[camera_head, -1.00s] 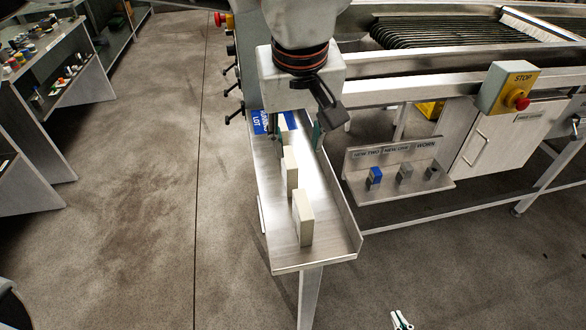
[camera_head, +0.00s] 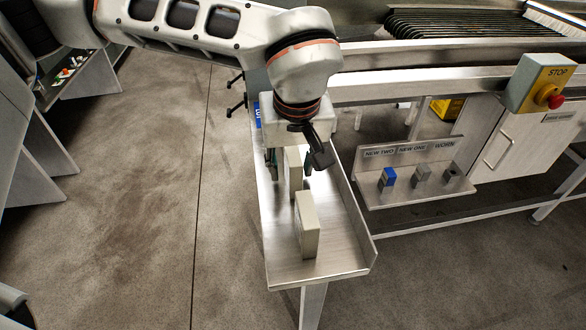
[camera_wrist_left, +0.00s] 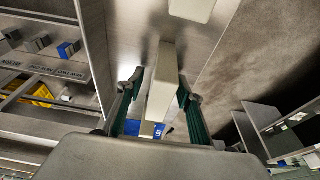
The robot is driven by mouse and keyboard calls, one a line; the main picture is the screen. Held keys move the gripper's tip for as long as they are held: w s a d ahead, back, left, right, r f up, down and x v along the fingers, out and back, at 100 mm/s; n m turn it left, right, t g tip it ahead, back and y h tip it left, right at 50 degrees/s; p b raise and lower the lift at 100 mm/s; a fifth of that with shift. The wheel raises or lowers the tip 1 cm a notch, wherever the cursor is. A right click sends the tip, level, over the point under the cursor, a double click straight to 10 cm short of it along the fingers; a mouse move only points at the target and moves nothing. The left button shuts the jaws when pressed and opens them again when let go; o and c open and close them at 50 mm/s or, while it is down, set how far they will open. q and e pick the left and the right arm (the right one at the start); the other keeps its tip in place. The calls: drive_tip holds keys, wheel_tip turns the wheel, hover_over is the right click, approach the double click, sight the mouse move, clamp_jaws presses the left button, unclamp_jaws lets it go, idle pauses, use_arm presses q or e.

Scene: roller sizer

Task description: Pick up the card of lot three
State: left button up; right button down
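Three pale upright cards showed in the metal tray (camera_head: 335,262) earlier; two show clearly now. The nearest card (camera_head: 307,226) stands toward the tray's front, clear of the gripper. The middle card (camera_head: 293,172) is between the fingers of my left gripper (camera_head: 289,164), which points down over the tray. In the left wrist view that card (camera_wrist_left: 164,72) has a gap on both sides to the open fingers (camera_wrist_left: 159,87). The nearest card also shows at the top (camera_wrist_left: 192,7). The far card is hidden behind my gripper in the head view. No lot number is readable on any card. My right gripper is out of view.
A blue LOT sign (camera_wrist_left: 147,129) is at the tray's far end. Right of the tray is a labelled shelf (camera_head: 408,185) with a blue block (camera_head: 387,178) and two grey ones. A red stop button (camera_head: 548,96) is at upper right.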

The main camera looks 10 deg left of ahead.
use_arm(q)
drive_tip(key=shift+w+f, duration=0.15)
drive_tip(key=shift+f, duration=0.3)
clamp_jaws()
drive_tip(key=shift+r, duration=0.1)
